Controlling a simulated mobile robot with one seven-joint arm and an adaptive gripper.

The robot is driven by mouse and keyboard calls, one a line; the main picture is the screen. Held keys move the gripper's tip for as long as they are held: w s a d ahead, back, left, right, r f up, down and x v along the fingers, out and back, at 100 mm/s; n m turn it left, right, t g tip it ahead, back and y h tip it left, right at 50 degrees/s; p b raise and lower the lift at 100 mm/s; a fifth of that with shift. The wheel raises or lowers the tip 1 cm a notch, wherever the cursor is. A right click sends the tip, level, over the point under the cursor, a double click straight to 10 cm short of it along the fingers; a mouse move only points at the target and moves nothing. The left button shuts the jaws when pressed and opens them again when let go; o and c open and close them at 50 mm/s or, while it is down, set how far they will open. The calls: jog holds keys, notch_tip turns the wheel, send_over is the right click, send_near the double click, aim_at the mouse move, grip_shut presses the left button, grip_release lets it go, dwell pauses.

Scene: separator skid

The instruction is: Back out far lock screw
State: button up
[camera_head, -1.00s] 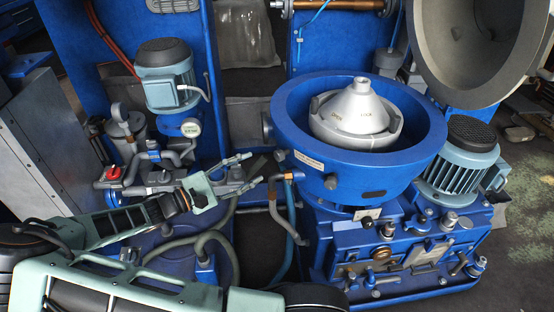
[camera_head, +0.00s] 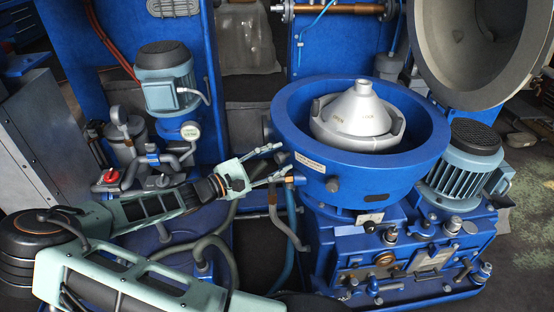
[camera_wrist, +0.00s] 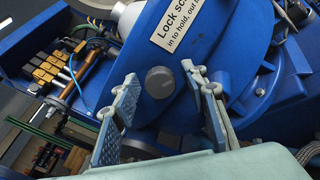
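The far lock screw (camera_head: 267,127) is a grey stub on the left side of the blue bowl housing (camera_head: 428,150). In the wrist view I see a round grey screw head (camera_wrist: 160,83) face on, beside the white "Lock screw" label (camera_wrist: 186,22). My gripper (camera_head: 284,159) is at the left of the housing, below the far screw in the head view. In the wrist view its two fingers (camera_wrist: 160,76) are apart, one on each side of the screw head, with gaps visible. I cannot tell the remaining depth. Another lock screw (camera_head: 333,184) is at the housing's front.
The silver cone (camera_head: 361,110) sits inside the open bowl, with the raised grey lid (camera_head: 470,50) behind right. A hose with an orange-brown fitting (camera_head: 291,178) stands close under my fingers. A motor (camera_head: 168,75) and a red-handled valve (camera_head: 108,177) are at the left.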

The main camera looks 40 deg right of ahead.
grip_shut()
